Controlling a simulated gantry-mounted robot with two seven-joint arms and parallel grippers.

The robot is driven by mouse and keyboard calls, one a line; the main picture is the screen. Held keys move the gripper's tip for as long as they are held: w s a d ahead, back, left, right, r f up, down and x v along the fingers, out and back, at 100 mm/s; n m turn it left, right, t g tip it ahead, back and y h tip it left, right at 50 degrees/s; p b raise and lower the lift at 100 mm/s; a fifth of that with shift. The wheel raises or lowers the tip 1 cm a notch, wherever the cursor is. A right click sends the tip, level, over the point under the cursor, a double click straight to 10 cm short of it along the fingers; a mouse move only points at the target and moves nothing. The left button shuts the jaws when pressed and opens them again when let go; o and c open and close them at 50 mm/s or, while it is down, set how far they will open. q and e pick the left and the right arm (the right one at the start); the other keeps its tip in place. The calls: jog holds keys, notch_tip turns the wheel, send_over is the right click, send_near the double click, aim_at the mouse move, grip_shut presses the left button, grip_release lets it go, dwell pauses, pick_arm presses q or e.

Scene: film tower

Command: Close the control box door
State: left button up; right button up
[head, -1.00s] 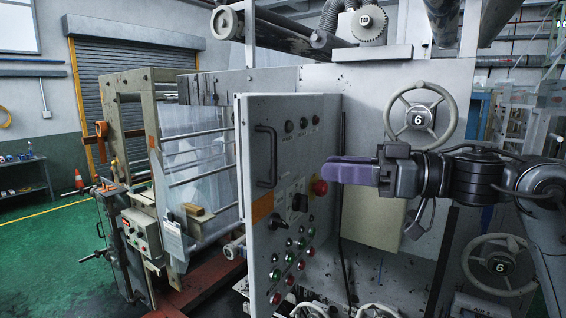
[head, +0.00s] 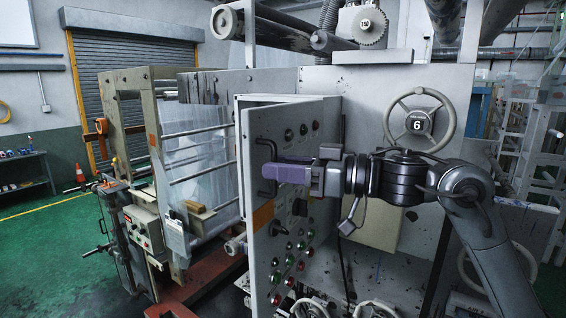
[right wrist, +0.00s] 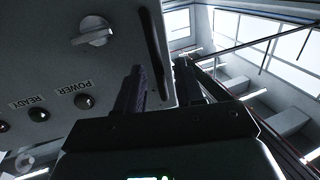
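The control box door (head: 262,225) is a grey panel with knobs and coloured buttons, in the middle of the head view. It stands swung out at an angle from the grey machine. Its dark bar handle (head: 268,178) is near the upper left edge. My right gripper (head: 282,171), with purple fingers, reaches in from the right at the handle's height. In the right wrist view the two fingers are apart, and the dark handle (right wrist: 154,45) shows between and beyond them. I cannot tell whether they touch it. My left gripper is not in view.
A handwheel marked 6 (head: 418,122) is on the machine face to the right. A roller frame with clear film (head: 200,155) stands left of the door. Green floor (head: 50,250) is clear at far left.

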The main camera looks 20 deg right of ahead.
jog(key=shift+a, duration=0.1)
jog(key=shift+c, duration=0.3)
grip_shut()
dwell(1.2)
